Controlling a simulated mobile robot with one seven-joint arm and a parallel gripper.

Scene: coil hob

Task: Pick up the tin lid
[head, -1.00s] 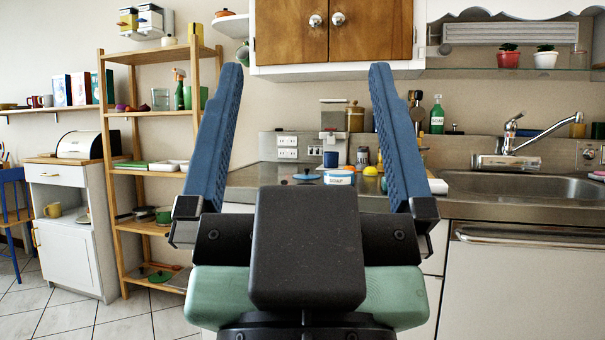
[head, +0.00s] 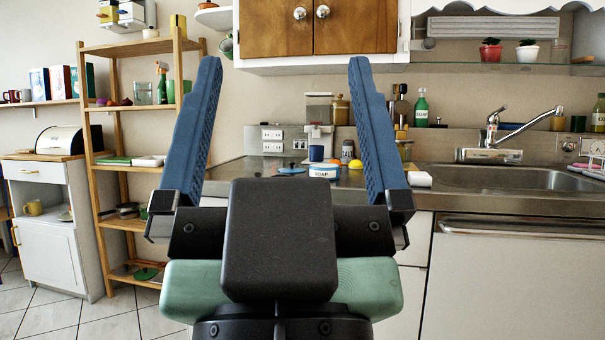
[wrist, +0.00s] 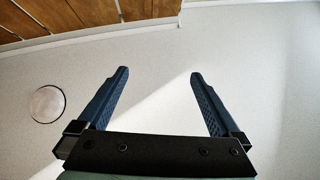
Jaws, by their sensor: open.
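A flat blue disc (head: 292,170), which looks like the tin lid, lies on the counter in the head view. It is small and far off, left of a white and blue tin marked SOAP (head: 322,172). My gripper (head: 283,62) is open and empty, its two blue fingers pointing up in front of the counter. In the wrist view my gripper (wrist: 160,73) is also open, with nothing between the fingers. The lid does not show in the wrist view.
Behind the disc are a blue cup (head: 316,153), a yellow ball (head: 355,164) and a coffee machine (head: 318,110). A sink (head: 510,180) is at the right, a wooden shelf rack (head: 118,150) at the left. Wall cabinets (head: 320,28) hang above the counter.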

